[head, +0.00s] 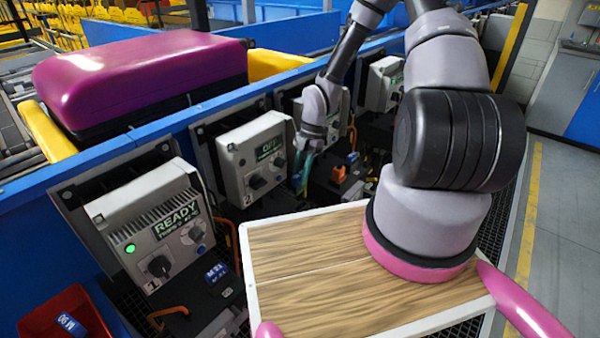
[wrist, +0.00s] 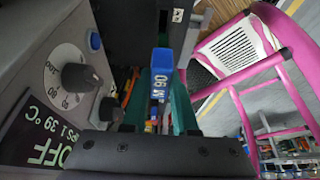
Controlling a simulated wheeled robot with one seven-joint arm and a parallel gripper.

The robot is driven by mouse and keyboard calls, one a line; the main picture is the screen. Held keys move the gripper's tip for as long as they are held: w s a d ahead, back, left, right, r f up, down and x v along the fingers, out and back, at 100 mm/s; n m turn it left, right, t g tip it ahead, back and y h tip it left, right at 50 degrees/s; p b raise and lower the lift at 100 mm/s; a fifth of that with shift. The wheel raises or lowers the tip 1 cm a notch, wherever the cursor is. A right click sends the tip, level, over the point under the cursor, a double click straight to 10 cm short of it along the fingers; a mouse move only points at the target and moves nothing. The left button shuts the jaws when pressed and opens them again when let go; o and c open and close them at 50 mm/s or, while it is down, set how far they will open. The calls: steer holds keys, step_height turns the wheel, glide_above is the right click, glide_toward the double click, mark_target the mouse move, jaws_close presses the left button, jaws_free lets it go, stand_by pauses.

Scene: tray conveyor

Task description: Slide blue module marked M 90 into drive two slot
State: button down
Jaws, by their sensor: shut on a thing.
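My gripper (head: 301,178) is just right of the drive two unit (head: 255,160), a grey box marked 2 with an OFF display. In the wrist view, its teal fingers (wrist: 160,112) are shut on the blue module's M 90 tab (wrist: 161,75). A dark housing (wrist: 130,30) stands beyond the tab, and I cannot tell whether the module touches it or has entered a slot. The drive two dial (wrist: 80,77) and OFF display (wrist: 35,135) are close at left. The slot is not clearly seen in the head view.
Drive one (head: 155,225) reads READY, with module M 21 (head: 216,272) below it. A red bin (head: 60,312) at lower left holds another blue M 90 piece (head: 71,324). Orange cables (head: 232,232) loop nearby. My wooden deck lies in front. A purple case (head: 140,75) rests behind.

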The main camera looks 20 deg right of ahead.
mark_target(300, 192)
steer(key=shift+f, duration=2.45)
steer(key=shift+f, duration=2.6)
steer(key=c, duration=0.6)
jaws_free()
steer(key=shift+r, duration=0.1)
steer(key=v, duration=1)
steer(key=shift+r, duration=0.35)
steer(key=shift+d, duration=0.1)
